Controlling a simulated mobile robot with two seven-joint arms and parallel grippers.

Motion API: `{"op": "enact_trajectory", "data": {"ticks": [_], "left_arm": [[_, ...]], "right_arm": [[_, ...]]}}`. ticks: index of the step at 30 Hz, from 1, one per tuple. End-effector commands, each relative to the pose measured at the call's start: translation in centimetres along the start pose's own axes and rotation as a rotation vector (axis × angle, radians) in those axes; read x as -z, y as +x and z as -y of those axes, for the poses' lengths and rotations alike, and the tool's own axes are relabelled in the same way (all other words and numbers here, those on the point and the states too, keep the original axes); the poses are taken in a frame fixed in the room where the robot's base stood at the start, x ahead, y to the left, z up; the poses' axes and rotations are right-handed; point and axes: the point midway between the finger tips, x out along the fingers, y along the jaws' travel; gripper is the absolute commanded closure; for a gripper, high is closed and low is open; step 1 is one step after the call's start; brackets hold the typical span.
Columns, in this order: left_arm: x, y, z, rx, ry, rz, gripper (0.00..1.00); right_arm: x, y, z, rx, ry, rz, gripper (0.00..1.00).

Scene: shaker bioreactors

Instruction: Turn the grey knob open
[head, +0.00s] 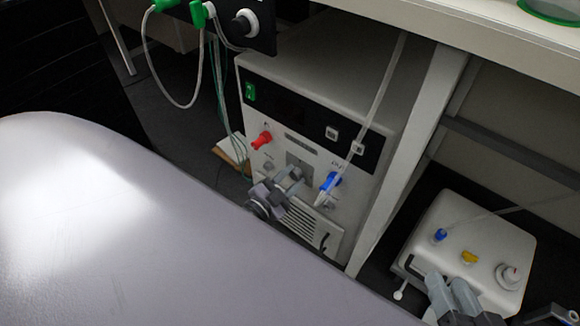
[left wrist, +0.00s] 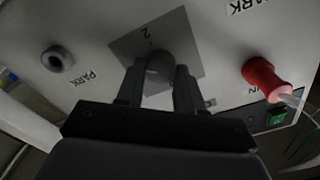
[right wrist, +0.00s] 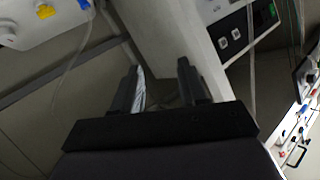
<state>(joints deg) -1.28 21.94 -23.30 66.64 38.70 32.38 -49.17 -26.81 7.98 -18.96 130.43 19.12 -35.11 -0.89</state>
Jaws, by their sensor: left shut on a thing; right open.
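The grey knob (left wrist: 159,66) sits on a square metal plate (left wrist: 185,47) on the front of a white box unit (head: 310,75). My left gripper (left wrist: 160,76) has one finger on each side of the knob and is shut on it. In the head view my left gripper (head: 290,178) reaches the unit's front and hides most of the knob. My right gripper (right wrist: 160,74) is open, with nothing seen between its fingers. In the head view it is at the bottom right (head: 455,292), in front of a smaller white box.
A red connector (head: 262,139) and a blue connector (head: 331,182) flank the knob. A grey park port (left wrist: 57,59) is nearby. A white table leg (head: 410,155) stands right of the unit. The smaller white box (head: 480,225) has blue and yellow fittings. Tubes hang above.

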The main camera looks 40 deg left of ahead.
Motion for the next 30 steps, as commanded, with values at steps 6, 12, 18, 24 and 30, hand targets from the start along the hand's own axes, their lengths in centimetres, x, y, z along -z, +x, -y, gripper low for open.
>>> {"op": "enact_trajectory", "data": {"ticks": [6,12,18,24,30], "left_arm": [[0.2,0.0,0.0,0.001,0.203,0.001,0.94],[0.1,-0.1,-0.2,-0.001,0.393,0.001,0.94],[0.0,-0.1,-0.3,0.0,0.579,0.0,0.94],[-0.1,-0.1,-0.4,0.0,0.74,0.0,0.94],[-0.1,0.0,-0.4,0.0,0.859,-0.001,0.94]], "right_arm": [[0.3,-0.9,-0.7,-0.05,-0.046,0.017,0.57],[0.4,-1.4,-1.1,-0.078,-0.073,0.026,0.57],[0.4,-1.6,-1.4,-0.093,-0.089,0.031,0.57],[0.4,-1.7,-1.4,-0.098,-0.095,0.031,0.57],[0.4,-1.7,-1.5,-0.1,-0.097,0.032,0.57]]}}
